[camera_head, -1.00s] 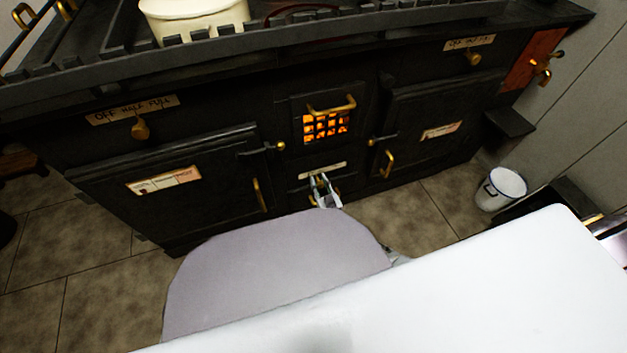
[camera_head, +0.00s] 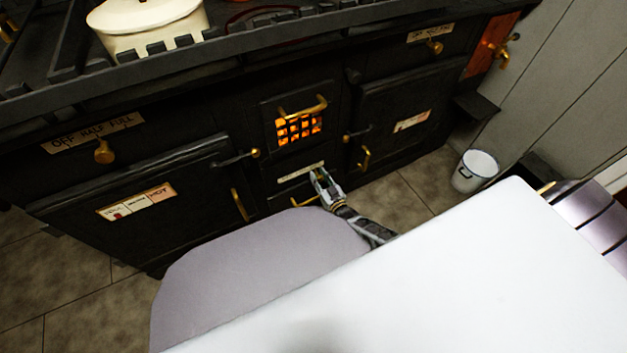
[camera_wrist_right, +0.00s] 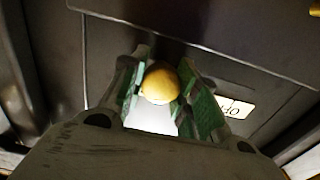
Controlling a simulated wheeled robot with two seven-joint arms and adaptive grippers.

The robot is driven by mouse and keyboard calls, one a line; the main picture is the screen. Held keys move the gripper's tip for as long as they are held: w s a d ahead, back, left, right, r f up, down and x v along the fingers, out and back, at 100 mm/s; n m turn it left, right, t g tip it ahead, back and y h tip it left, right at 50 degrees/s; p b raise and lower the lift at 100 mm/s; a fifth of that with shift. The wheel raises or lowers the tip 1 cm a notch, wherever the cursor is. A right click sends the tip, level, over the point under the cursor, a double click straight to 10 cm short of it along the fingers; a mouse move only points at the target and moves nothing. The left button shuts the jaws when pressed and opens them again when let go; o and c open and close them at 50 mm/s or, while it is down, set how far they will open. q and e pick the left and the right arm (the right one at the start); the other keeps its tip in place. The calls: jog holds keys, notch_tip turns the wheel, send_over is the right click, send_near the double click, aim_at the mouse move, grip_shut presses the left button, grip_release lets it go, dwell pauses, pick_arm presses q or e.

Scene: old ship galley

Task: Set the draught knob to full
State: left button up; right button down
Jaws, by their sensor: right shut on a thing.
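In the right wrist view, a round brass knob (camera_wrist_right: 160,80) sits between the two green-padded fingers of my right gripper (camera_wrist_right: 163,92). The gripper is shut on it. A white label reading OFF (camera_wrist_right: 234,107) shows upside down beside the right finger; the rest of the label is hidden. In the head view, my right gripper (camera_head: 318,177) is low on the black stove front, at a pale label strip (camera_head: 300,172) below the glowing grate (camera_head: 299,127). The knob is hidden by the gripper there, and its setting cannot be read. My left gripper is not in view.
Another brass knob (camera_head: 104,152) is under an OFF HALF FULL label (camera_head: 97,133) at left, and one (camera_head: 435,47) is at upper right. Brass door handles (camera_head: 240,205) flank the gripper. A white bucket (camera_head: 475,171) stands on the floor at right.

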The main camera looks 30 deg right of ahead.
jog(key=shift+d, duration=0.35)
jog(key=c, duration=1.1)
grip_release()
jog(key=shift+a, duration=0.1)
jog(key=shift+s, duration=0.25)
jog(key=shift+s+d, duration=0.15)
jog(key=shift+s, duration=2.75)
jog(key=shift+s+d, duration=0.15)
jog(key=shift+s, duration=2.75)
